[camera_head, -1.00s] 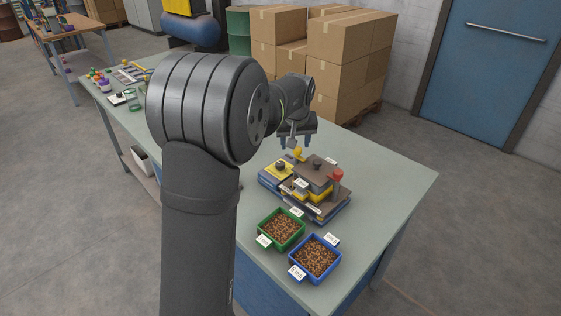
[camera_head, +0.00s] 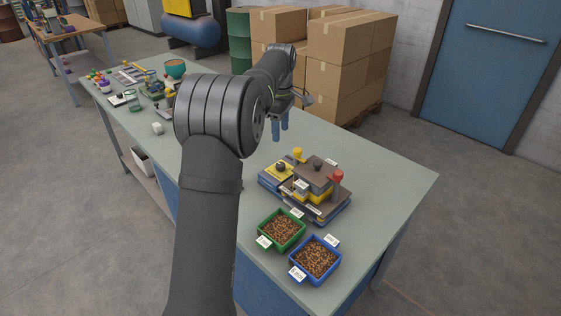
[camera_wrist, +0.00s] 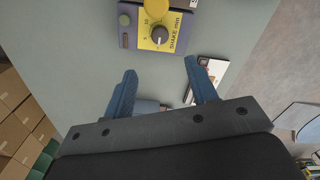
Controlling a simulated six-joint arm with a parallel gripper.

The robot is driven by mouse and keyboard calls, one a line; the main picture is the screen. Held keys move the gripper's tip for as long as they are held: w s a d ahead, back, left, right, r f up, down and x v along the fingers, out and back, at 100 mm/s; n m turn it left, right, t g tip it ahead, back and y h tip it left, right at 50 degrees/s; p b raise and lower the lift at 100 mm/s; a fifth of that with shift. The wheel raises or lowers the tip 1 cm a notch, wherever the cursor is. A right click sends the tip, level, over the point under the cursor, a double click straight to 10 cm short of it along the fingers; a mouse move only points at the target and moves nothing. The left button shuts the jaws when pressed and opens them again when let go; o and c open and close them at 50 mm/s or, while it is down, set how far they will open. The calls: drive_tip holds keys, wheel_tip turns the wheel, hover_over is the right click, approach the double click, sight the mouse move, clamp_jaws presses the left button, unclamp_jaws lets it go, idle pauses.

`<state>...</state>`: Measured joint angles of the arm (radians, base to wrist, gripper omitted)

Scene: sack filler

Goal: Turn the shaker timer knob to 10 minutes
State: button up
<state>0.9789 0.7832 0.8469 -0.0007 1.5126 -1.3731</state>
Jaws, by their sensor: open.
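The shaker timer knob (camera_wrist: 160,35) is a round grey-black knob on a yellow dial plate (camera_wrist: 174,15) marked "SHAKE min". The figures 5 and 10 stand beside it. A light pointer mark on the knob seems to face the lower edge of the wrist picture; its exact setting is too small to read. In the head view the knob (camera_head: 281,167) sits at the left of the shaker (camera_head: 318,178). My gripper (camera_wrist: 160,65) is open and empty, its blue fingers apart from the knob. In the head view my gripper (camera_head: 280,128) hangs behind the shaker, above the bench.
A yellow-topped post (camera_head: 298,153) and a red knob (camera_head: 337,175) rise from the shaker. A green bin (camera_head: 264,227) and a blue bin (camera_head: 295,258) of brown pellets stand in front. Cardboard boxes (camera_head: 340,60) stand behind the bench. The bench's right side (camera_head: 395,180) is clear.

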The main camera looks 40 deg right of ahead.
sight(281, 164)
wheel_tip(281, 164, down, 13)
drive_tip(key=shift+r, duration=0.1)
idle(0.3)
drive_tip(key=c, duration=1)
